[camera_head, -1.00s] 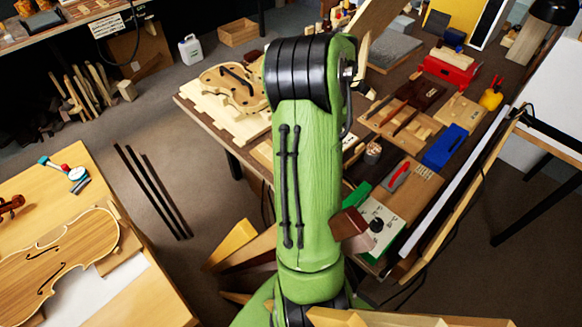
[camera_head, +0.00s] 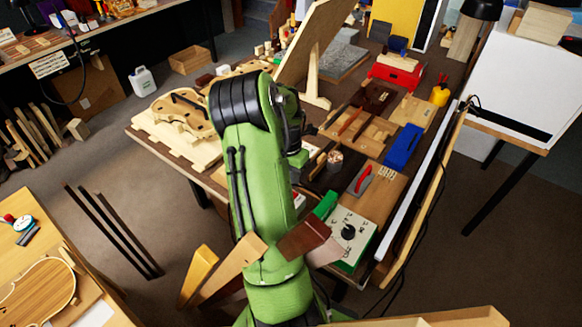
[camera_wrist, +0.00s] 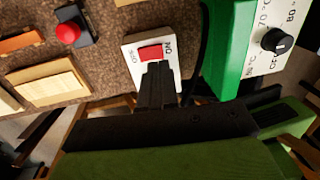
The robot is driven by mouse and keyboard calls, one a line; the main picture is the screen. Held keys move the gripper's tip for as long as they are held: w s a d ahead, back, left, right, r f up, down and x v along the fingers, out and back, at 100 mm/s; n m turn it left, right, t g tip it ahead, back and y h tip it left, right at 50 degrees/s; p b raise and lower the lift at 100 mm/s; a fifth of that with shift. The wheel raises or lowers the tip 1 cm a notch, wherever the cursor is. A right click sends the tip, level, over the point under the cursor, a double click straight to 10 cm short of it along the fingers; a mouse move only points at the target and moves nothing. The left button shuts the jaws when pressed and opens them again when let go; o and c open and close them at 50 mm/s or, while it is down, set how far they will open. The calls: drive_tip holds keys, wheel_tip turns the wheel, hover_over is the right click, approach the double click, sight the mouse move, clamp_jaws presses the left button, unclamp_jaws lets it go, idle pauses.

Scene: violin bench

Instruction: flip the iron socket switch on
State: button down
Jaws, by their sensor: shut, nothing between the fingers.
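The iron socket switch is a white plate (camera_wrist: 131,57) with a red rocker (camera_wrist: 150,53) in the wrist view. OFF is printed at the rocker's left end and ON at its right end. My gripper (camera_wrist: 157,68) is shut and empty, its dark fingertips at the rocker's near edge. They overlap it in the picture; I cannot tell whether they touch it. I cannot tell which way the rocker is tilted. In the head view my arm hides the gripper and most of the area around the switch.
A green box with a black dial (camera_wrist: 278,40) stands close right of the switch; it also shows in the head view (camera_head: 350,226). A red button on a dark base (camera_wrist: 68,33) lies left. A tilted wooden board (camera_head: 312,45) rises behind my arm. Open floor lies left of the bench.

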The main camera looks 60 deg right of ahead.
sight(295, 196)
drive_tip(key=f, duration=0.2)
drive_tip(key=f+b, duration=0.1)
drive_tip(key=f, duration=0.1)
drive_tip(key=shift+s, duration=0.25)
drive_tip(key=shift+s+a+f, duration=0.1)
drive_tip(key=shift+s+f, duration=0.05)
drive_tip(key=shift+f, duration=0.1)
